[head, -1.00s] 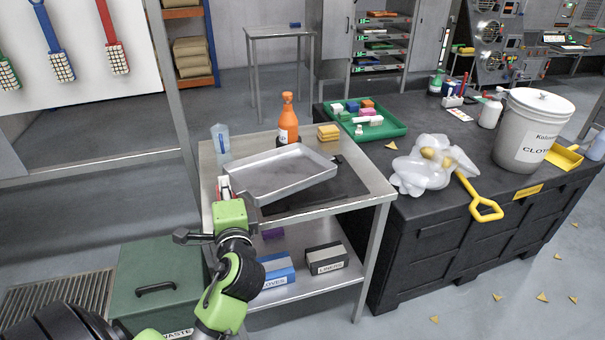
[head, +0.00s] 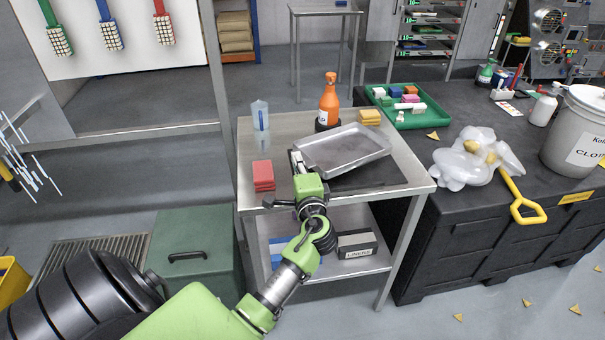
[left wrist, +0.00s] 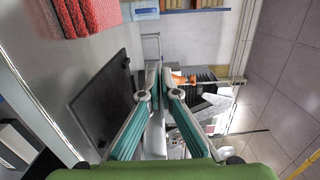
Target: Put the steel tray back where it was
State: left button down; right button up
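The steel tray (head: 345,150) is a shallow grey pan, held slightly tilted over the black mat (head: 378,181) on the steel table (head: 278,135). My left gripper (head: 297,160) is shut on the tray's left end. In the left wrist view the teal-padded fingers (left wrist: 160,78) converge at the tray's edge. The black mat (left wrist: 105,98) shows beside them there, below the tray and apart from it. Part of the mat is hidden under the tray in the head view. My right gripper is not in view.
Red sponges (head: 263,175) lie left of the tray. An orange bottle (head: 329,105), a clear beaker (head: 260,115) and yellow sponges (head: 370,117) stand behind it. A black crate (head: 450,230) bearing a green tray (head: 428,118) adjoins the table's right side.

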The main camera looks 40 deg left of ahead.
pick_arm(q)
jog(key=shift+w+d+f, duration=0.15)
jog(key=shift+w+f, duration=0.55)
jog(key=shift+w, duration=0.05)
notch_tip(320, 180, down, 3)
jog(key=shift+w+f, duration=0.1)
jog(key=shift+f, duration=0.05)
jog(key=c, duration=2.4)
grip_release()
jog(key=shift+f, duration=0.15)
jog(key=shift+o, duration=0.6)
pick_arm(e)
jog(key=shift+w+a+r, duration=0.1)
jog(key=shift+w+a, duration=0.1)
